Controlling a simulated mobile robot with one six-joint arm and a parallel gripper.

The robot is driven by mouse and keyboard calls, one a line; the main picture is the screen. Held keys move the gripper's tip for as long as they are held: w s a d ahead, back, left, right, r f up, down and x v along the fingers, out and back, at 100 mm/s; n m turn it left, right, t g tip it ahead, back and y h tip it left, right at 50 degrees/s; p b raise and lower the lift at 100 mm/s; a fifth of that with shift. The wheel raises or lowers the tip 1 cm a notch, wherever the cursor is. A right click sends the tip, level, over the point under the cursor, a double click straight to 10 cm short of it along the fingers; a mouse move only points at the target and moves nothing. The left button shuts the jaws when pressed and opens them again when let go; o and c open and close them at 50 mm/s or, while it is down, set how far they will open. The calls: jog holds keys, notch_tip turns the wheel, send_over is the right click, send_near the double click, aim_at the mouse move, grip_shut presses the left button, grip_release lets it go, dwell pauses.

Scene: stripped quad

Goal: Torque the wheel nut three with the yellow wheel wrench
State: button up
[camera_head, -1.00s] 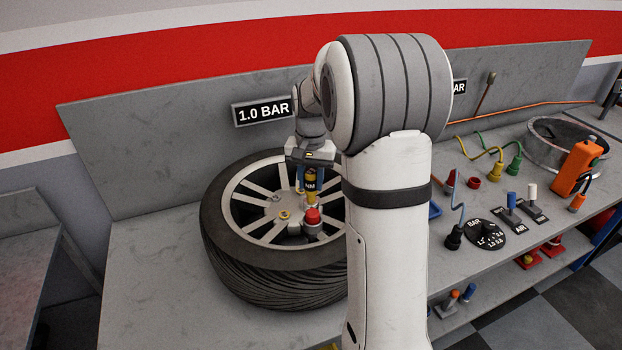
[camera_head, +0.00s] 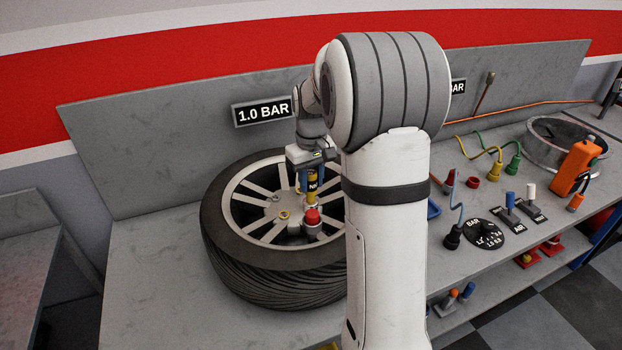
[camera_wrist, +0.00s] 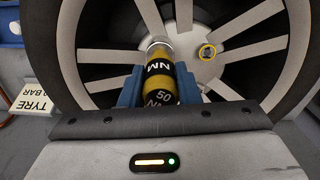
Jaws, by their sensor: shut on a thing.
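The yellow wheel wrench (camera_wrist: 162,83) has a black band marked NM and 50. In the wrist view it stands between the blue fingers of my gripper (camera_wrist: 160,88), which is shut on it. In the head view the wrench (camera_head: 312,190) points down at the hub of the wheel (camera_head: 225,245), and my gripper (camera_head: 312,178) is above the hub. The wrench's silver socket end meets the hub face; the nut under it is hidden. A yellow-ringed nut (camera_wrist: 208,51) shows on the hub to the right of the wrench. Which nut is number three I cannot tell.
A red-capped piece (camera_head: 312,218) stands on the hub close to the wrench. A 1.0 BAR sign (camera_head: 263,112) is on the back panel. My arm hides the wheel's right side. Cables, a dial (camera_head: 485,235) and an orange device (camera_head: 575,168) are at the right.

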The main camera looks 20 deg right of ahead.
aim_at(311, 173)
jog(key=shift+n, duration=0.4)
jog(key=shift+m, duration=1.2)
jog(key=shift+m, duration=0.5)
jog(key=shift+r+p, duration=0.15)
jog(key=shift+p, duration=0.15)
jog(key=shift+r+p, duration=1.4)
jog(key=shift+r, duration=0.55)
